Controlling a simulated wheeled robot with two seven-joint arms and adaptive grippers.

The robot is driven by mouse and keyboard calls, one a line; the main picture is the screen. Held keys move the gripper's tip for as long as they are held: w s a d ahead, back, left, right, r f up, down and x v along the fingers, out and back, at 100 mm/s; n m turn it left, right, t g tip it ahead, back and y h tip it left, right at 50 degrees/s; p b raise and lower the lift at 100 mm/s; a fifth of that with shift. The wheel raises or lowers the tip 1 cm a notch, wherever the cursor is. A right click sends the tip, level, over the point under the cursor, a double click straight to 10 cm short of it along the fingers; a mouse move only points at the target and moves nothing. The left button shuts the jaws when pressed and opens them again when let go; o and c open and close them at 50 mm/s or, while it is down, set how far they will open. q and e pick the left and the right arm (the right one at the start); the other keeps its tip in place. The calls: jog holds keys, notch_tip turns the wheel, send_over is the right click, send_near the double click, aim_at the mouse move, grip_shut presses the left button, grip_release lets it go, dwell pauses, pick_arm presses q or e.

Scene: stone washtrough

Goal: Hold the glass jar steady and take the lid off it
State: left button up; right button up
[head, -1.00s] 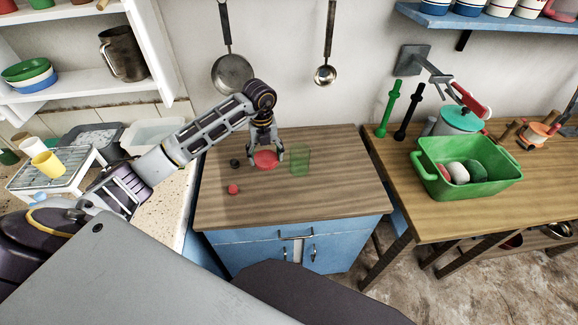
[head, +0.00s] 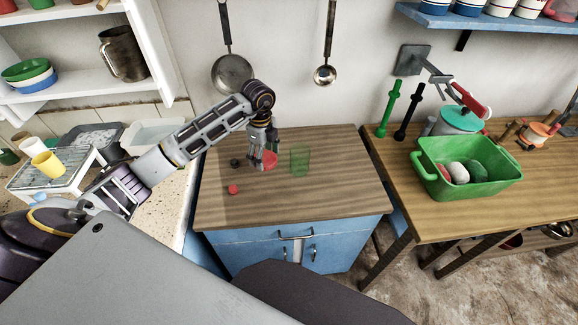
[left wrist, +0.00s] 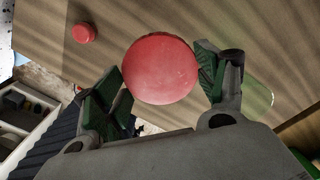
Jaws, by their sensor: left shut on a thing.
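A round red lid (head: 270,160) shows at my left gripper (head: 263,157), over the wooden top of the blue cabinet. In the left wrist view the lid (left wrist: 160,68) is a red disc between the two green-padded fingers. My left gripper is shut on it. The lid and fingers hide what is beneath, so I cannot tell whether the lid sits on a jar. A green see-through glass vessel (head: 300,160) stands upright just right of the lid, with no lid visible on it. My right gripper is not in view.
A small red piece (head: 233,189) and a small dark piece (head: 235,163) lie left of the lid. A green basin (head: 468,180) stands on the right table. A pan (head: 232,73) and ladle (head: 325,74) hang behind. The cabinet top's front is clear.

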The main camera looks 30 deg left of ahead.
pick_arm(q)
jog(key=shift+n, duration=1.2)
jog(key=shift+f, duration=0.1)
send_over(267, 179)
jog(key=shift+f, duration=2.4)
jog(key=shift+f, duration=0.1)
jog(key=shift+f+p, duration=0.35)
jog(key=shift+f, duration=2.05)
jog(key=shift+f, duration=0.1)
jog(key=o, duration=1.1)
